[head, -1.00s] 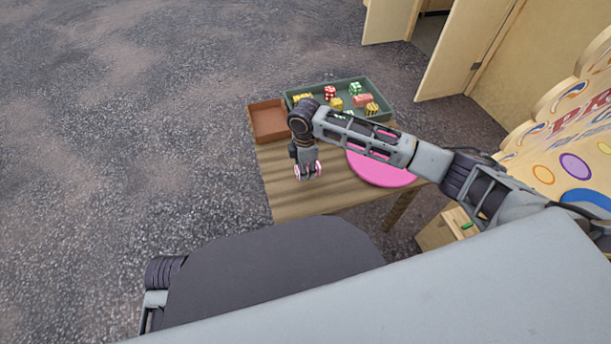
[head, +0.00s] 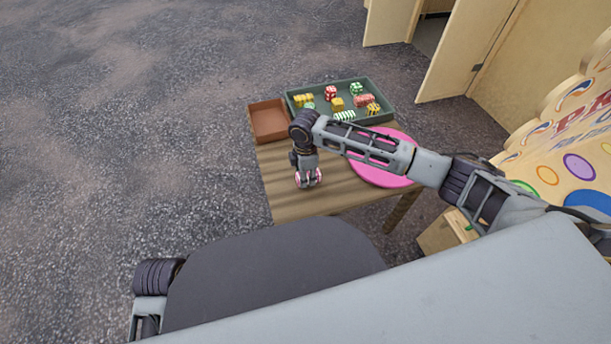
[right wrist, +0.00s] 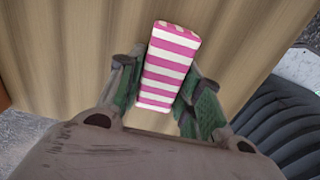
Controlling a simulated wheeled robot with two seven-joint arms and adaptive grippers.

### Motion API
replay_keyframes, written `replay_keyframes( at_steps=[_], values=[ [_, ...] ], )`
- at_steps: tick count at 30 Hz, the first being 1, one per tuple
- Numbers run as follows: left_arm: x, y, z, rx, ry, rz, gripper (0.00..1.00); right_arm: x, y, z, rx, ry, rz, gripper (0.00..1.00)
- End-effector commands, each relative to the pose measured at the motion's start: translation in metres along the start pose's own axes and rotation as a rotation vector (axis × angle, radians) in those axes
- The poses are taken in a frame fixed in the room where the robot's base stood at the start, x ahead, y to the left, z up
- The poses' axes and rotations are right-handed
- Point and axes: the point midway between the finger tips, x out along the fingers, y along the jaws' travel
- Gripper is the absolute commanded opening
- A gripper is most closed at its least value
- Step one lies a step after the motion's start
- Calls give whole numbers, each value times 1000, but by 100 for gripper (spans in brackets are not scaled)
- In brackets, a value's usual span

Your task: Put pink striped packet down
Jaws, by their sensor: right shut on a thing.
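The pink striped packet (right wrist: 168,68) has pink and white bands and sits between the fingers of my right gripper (right wrist: 160,85) in the right wrist view. My right gripper is shut on it, and the bare wooden table top (right wrist: 75,50) shows behind it. In the head view my right gripper (head: 309,180) points down over the near left part of the wooden table (head: 290,205). Only small pink bits of the packet show there. I cannot tell whether the packet touches the table. The left gripper is not in view.
A green-grey tray (head: 385,112) with several striped and dotted sweets stands at the back of the table. An empty brown box (head: 268,121) is left of it. A pink round mat (head: 385,176) lies at the right, partly under my arm. The table's front left is clear.

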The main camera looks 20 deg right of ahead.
Motion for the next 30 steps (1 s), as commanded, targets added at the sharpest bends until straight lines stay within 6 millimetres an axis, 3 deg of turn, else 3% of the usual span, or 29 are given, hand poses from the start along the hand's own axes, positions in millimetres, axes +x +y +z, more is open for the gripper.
replay_keyframes(
  at_steps=[8, 9, 14, 30],
  values=[
    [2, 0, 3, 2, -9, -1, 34, 1, 0, 0, 0, 1, 0, 11],
    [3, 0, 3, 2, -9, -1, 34, 2, 0, 0, 0, 1, 0, 36],
    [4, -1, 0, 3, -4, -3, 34, 2, 0, 0, 0, 0, 0, 57],
    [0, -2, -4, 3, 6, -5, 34, -4, 0, 0, 0, -1, 0, 57]
  ],
)
